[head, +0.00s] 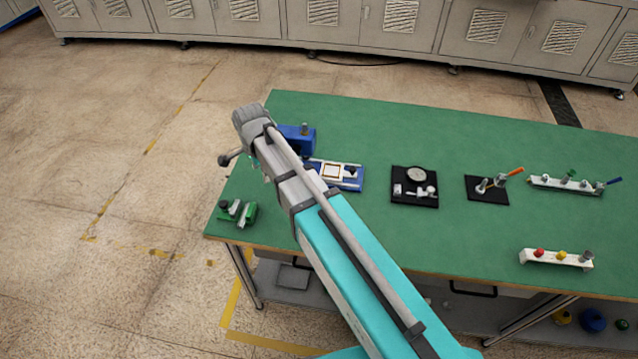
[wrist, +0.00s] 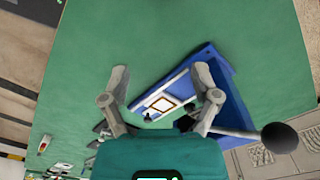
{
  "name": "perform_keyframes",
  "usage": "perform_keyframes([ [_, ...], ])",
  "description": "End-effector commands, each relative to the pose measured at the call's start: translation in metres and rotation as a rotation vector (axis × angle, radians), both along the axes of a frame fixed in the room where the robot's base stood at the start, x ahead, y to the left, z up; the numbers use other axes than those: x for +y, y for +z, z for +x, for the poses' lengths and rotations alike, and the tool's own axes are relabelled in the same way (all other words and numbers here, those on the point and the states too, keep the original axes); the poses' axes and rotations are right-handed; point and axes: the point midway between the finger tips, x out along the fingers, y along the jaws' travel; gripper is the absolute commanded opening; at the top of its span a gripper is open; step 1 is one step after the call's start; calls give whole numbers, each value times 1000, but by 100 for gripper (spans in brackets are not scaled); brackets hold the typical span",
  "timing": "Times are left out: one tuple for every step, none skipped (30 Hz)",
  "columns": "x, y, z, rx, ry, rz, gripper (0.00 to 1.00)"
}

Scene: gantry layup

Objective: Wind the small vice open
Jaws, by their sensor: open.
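A small green block (head: 236,212) with pale jaw-like bars and a dark knob sits at the table's near left corner; it looks like a small vice. A larger blue body (head: 298,140) stands behind my arm. Its bar ends in a black ball (head: 224,160) past the table's left edge. In the wrist view the blue body (wrist: 232,85) and black ball (wrist: 280,138) are at the right. I cannot tell for certain which is the small vice. My gripper (wrist: 160,70) is open and empty, its fingers spread over green tabletop and the blue fixture; my arm hides it in the head view.
A blue fixture plate (head: 350,185) with a pale square frame lies beside the blue body. A black plate with a dial (head: 415,187), a black lever plate (head: 487,190) and white racks (head: 566,185) (head: 556,260) stand to the right. The far tabletop (head: 430,130) is clear.

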Motion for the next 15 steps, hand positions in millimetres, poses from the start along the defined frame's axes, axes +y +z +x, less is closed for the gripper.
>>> perform_keyframes([
  [-9,-2,-2,0,18,0,79],
  [-13,-3,-2,0,32,0,79],
  [-19,-3,-3,0,50,0,79],
  [-23,-4,-3,0,63,0,79],
  [-27,-5,-4,0,76,0,79],
  [-33,-5,-4,0,95,0,79],
  [-37,-6,-5,0,108,0,79],
  [-41,-7,-6,0,122,0,79],
  [-46,-7,-7,0,140,0,79],
  [-50,-8,-7,0,154,0,79],
  [-54,-9,-8,0,167,0,79],
  [-60,-10,-9,0,186,0,79],
  [-64,-10,-9,0,200,0,79],
  [-68,-11,-10,0,213,0,79],
  [-73,-12,-11,0,231,0,79],
])
